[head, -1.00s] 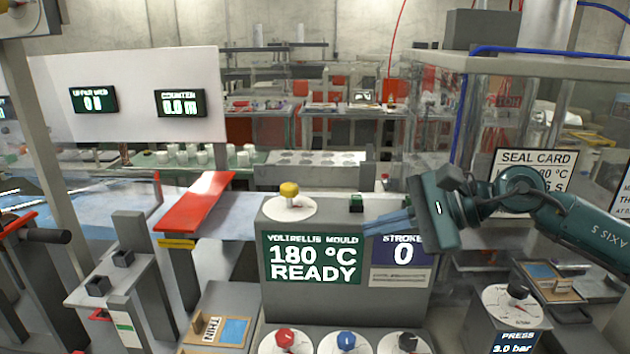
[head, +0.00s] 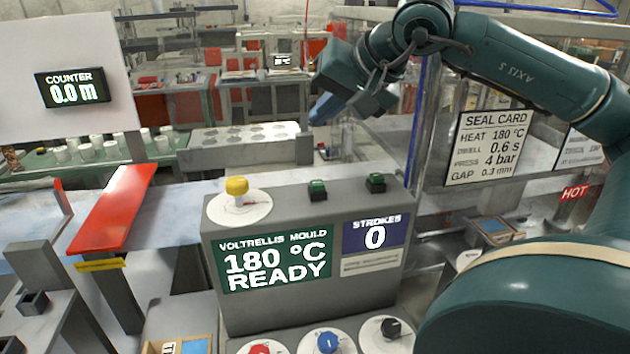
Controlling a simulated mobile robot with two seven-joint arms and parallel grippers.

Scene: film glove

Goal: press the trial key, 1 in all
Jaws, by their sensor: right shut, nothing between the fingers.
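Two small green keys stand on top of the grey mould console (head: 300,315), a left green key (head: 317,188) and a right green key (head: 376,181). I see no readable label on either, so I cannot tell which is the trial key. My right gripper (head: 322,110) is shut and empty, its blue fingers pointing down and left. It appears above and behind the keys, apart from them. The console's screen (head: 275,262) reads "VOLTRELLIS MOULD 180 °C READY", and the strokes display (head: 375,235) reads 0. My left gripper is out of view.
A yellow knob (head: 236,186) on a white dial stands left of the keys. Red, blue and black knobs (head: 327,341) line the console's lower front. A red bar (head: 115,210) lies at left.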

